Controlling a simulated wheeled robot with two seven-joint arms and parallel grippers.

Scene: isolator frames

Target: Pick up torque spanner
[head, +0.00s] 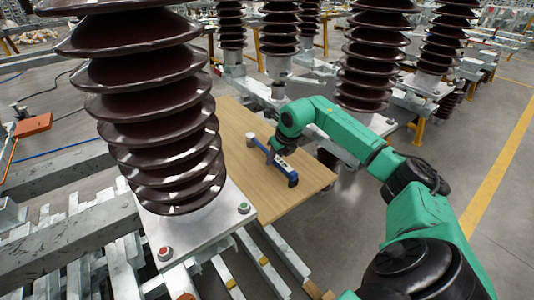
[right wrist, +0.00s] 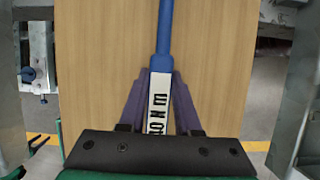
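The torque spanner (head: 284,166) is a long blue tool with a white lettered label. It is at the wooden table top in the middle of the head view; whether it touches the wood I cannot tell. In the right wrist view the spanner (right wrist: 164,35) runs up the middle, between the two purple fingers of my right gripper (right wrist: 161,80). The fingertips close in on both sides of the shaft at the label. In the head view my right gripper (head: 279,146) is over the spanner's middle and hides part of it. My left gripper is not in view.
The wooden table top (head: 235,120) is otherwise mostly bare. A large brown ribbed insulator (head: 160,110) on a metal plate stands close on the left. More insulators (head: 370,60) stand behind and to the right. Metal frames surround the table; grey floor lies to the right.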

